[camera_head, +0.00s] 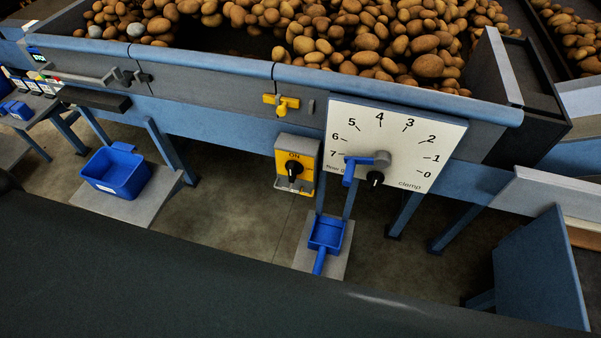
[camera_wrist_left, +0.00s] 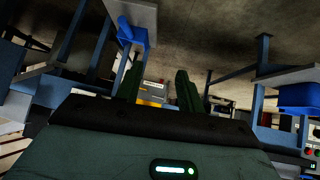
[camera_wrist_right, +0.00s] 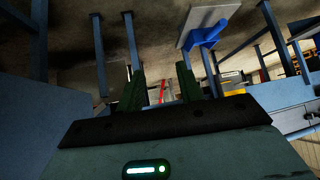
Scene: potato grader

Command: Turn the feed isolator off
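The isolator is a yellow box (camera_head: 283,182) on the front of the grader in the head view. It has a black rotary knob (camera_head: 294,170) and the word ON above it. The knob looks roughly upright, but its exact pointing is hard to tell. A grey part sits along the bottom of the box. Neither gripper shows in the head view. My left gripper (camera_wrist_left: 157,84) is open and empty in its wrist view. My right gripper (camera_wrist_right: 161,86) is open and empty in its wrist view. Neither touches the isolator.
Right of the isolator is a white dial plate (camera_head: 388,125) with a blue crank and another black knob. A yellow valve-like handle (camera_head: 282,104) is above. A blue scoop tray (camera_head: 326,233) and blue bin (camera_head: 115,171) stand below. Potatoes (camera_head: 365,42) fill the hopper.

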